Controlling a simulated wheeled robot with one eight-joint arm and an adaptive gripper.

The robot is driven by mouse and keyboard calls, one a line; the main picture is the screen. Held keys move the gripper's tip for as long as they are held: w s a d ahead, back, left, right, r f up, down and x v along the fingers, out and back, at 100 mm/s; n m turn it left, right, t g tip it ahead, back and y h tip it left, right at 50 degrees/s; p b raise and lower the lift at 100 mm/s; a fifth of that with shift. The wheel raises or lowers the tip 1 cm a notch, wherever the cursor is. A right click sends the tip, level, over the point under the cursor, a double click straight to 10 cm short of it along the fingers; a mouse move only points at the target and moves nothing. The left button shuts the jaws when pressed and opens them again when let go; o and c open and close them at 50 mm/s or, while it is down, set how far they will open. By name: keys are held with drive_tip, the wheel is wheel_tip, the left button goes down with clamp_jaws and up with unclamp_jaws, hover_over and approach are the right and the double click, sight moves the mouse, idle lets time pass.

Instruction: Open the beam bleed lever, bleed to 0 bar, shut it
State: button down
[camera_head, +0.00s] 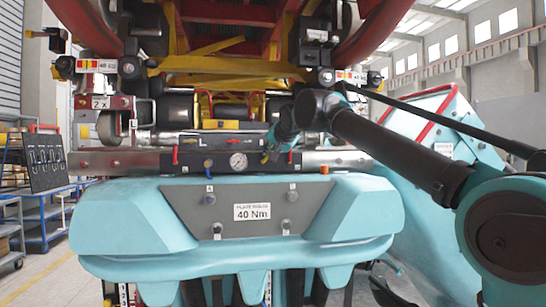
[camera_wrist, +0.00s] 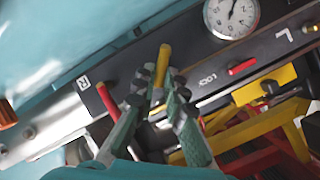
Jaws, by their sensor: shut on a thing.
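A yellow lever (camera_wrist: 163,60), which looks like the bleed lever, stands out from the dark beam panel (camera_wrist: 110,65). My gripper (camera_wrist: 160,85) is shut on it, with the green fingers on either side. The lever's tip shows beyond the fingertips and its lower part is partly hidden. In the head view my gripper (camera_head: 270,153) is at the beam, right of the round pressure gauge (camera_head: 238,162), and covers most of the lever. The gauge also shows in the wrist view (camera_wrist: 232,14). Its needle's exact reading is too small to tell.
A red lever (camera_wrist: 242,67) by the LOCK label and another red lever (camera_wrist: 108,101) by the R label flank the yellow lever. A teal seat-like body with a 40 Nm plate (camera_head: 252,211) is below the beam. Yellow and red framework (camera_head: 215,65) is above.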

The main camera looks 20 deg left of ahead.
drive_tip(key=n+h, duration=0.1)
drive_tip(key=s+a+n+t+h, duration=0.1)
drive_tip(key=n, duration=0.1)
drive_tip(key=shift+a+r, duration=0.2)
drive_tip(key=shift+r, duration=0.1)
drive_tip(key=shift+s+a+n+t+h, duration=0.15)
drive_tip(key=shift+a+n+t+h, duration=0.2)
drive_tip(key=shift+n, duration=0.2)
drive_tip(key=shift+s+a+n+t+h, duration=0.1)
drive_tip(key=shift+n+t+h, duration=0.15)
drive_tip(key=shift+n+h, duration=0.25)
drive_tip(key=c, duration=1.6)
unclamp_jaws()
drive_tip(key=v, duration=1.2)
drive_tip(key=shift+f, duration=0.1)
